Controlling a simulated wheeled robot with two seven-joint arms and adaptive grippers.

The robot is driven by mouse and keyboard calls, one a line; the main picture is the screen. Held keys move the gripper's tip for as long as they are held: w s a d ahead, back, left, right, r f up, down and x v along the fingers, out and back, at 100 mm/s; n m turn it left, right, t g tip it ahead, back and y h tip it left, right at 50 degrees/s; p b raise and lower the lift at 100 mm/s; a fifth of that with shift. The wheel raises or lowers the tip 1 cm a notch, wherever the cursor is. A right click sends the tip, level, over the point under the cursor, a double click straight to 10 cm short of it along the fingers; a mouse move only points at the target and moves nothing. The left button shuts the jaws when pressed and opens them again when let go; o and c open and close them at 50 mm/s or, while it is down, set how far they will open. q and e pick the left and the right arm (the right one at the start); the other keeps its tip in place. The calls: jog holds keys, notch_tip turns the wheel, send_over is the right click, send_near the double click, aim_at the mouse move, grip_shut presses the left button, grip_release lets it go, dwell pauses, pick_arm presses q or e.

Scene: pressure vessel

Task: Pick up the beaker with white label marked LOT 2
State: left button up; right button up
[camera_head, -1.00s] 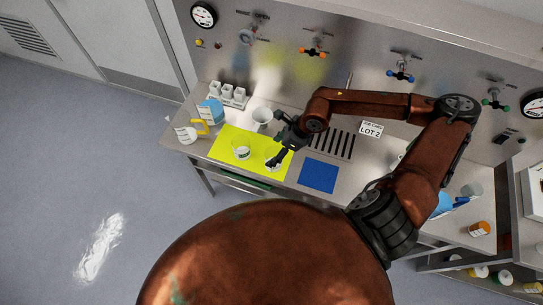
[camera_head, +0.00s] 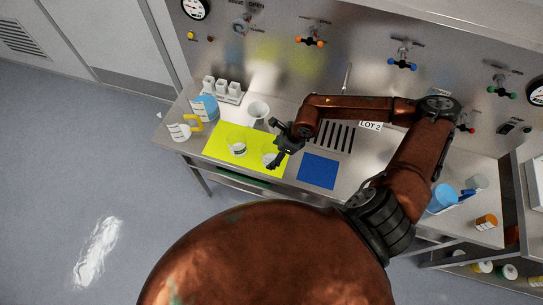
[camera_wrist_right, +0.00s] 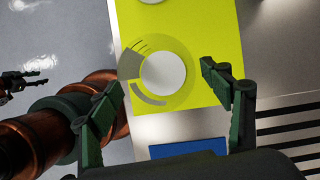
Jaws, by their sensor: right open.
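Two clear beakers stand on the yellow mat (camera_head: 222,136): a left beaker (camera_head: 238,148) and a right beaker (camera_head: 268,159). Their label text is too small to read. My right gripper (camera_head: 277,160) is at the right beaker and partly covers it. In the right wrist view, this beaker (camera_wrist_right: 165,72) shows from above with grey markings on its wall. The right gripper (camera_wrist_right: 163,88) is open, with the beaker ahead between its finger lines and no visible grip. The other beaker (camera_wrist_right: 150,2) is cut off at the top. A dark jaw-like part, apparently my left gripper (camera_wrist_right: 24,82), shows at the left edge.
A card reading LOT 2 (camera_head: 370,126) is partly behind my right arm. A blue mat (camera_head: 318,171) lies right of the yellow one. Taps line the back panel.

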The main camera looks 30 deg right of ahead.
aim_at(271, 156)
jog(key=x, duration=0.3)
jog(key=shift+w+f, duration=0.1)
jog(key=c, duration=1.2)
jog(key=shift+c, duration=0.2)
